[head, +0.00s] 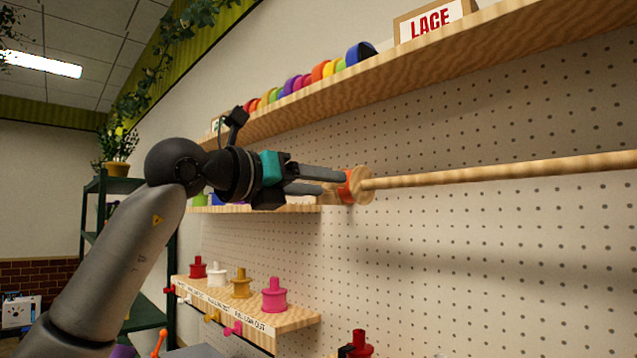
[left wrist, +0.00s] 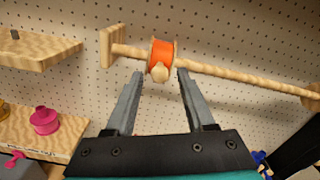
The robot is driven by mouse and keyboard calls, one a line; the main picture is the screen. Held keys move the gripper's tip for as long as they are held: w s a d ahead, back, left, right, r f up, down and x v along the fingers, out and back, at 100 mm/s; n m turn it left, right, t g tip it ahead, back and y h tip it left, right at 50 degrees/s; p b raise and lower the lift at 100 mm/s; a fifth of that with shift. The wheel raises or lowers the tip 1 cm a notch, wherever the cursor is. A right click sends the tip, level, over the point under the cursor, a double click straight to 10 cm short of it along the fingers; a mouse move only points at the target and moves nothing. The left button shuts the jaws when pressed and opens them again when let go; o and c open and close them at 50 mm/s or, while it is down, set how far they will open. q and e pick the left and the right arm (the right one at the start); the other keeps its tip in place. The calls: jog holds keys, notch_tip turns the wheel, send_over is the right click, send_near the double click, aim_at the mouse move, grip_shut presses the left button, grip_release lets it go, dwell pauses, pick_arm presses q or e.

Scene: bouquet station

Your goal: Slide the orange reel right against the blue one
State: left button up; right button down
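The orange reel (head: 345,187) has pale wooden flanges and sits on a horizontal wooden rod (head: 500,170). I see no blue reel on the visible stretch of rod. My right gripper is not in view.
The rod is bare right of the orange reel and runs along a pegboard (head: 480,260). Above is a shelf (head: 500,50) with coloured rolls and a LACE sign (head: 430,22). Below is a ledge (head: 290,318) with several coloured spools. A dark object (left wrist: 298,150) stands at lower right.

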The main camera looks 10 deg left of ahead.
pick_arm(q)
grip_shut()
dwell(1.2)
